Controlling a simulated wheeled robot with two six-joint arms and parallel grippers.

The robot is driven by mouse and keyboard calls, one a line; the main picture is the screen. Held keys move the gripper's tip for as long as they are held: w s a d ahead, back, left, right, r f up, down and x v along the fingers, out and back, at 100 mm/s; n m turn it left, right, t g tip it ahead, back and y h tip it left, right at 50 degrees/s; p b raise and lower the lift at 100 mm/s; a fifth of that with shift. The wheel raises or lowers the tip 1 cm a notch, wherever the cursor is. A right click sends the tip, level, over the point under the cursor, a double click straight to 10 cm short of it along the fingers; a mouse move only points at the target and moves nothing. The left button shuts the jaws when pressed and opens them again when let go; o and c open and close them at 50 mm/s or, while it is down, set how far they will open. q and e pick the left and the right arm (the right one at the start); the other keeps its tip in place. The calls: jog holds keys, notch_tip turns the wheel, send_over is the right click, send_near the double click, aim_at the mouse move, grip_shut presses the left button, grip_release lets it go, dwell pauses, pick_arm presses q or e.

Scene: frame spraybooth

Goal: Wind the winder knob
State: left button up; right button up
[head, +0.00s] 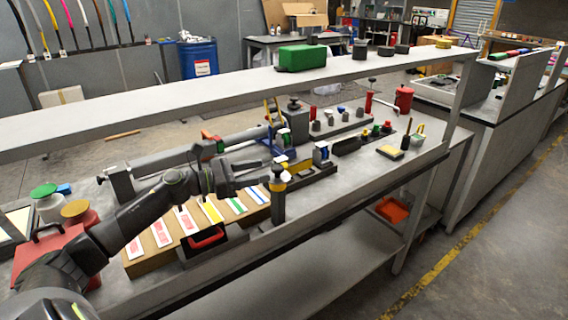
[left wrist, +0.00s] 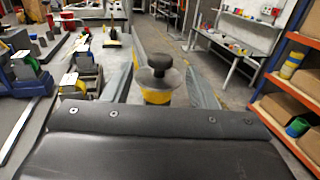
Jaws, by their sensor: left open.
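A dark round knob (head: 278,170) tops an upright post with a yellow collar at the front edge of the bench. It looks like the winder knob. The knob also shows in the left wrist view (left wrist: 160,64), straight ahead, with the yellow band below it. My left gripper (head: 262,174) is open just left of the post, pointing at it. In the left wrist view its fingers (left wrist: 160,90) lie on either side of the post. I cannot tell whether they touch it. My right gripper is in neither view.
A board with coloured strips (head: 187,222) and a dark tray with a red handle (head: 207,238) lie below my left arm. A long grey shelf (head: 215,92) runs above the bench. Small parts, a green-yellow brush pot and a red can (head: 403,99) stand farther right.

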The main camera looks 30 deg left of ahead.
aim_at(281, 166)
pick_arm(q)
jog(key=p+x, duration=0.2)
jog(key=x, duration=0.4)
jog(key=shift+w+d+r+p, duration=0.15)
jog(key=shift+w+d+p, duration=0.15)
jog(key=shift+p, duration=0.05)
jog(key=shift+w+d, duration=0.3)
jog(key=shift+w, duration=0.1)
jog(key=shift+c, duration=0.4)
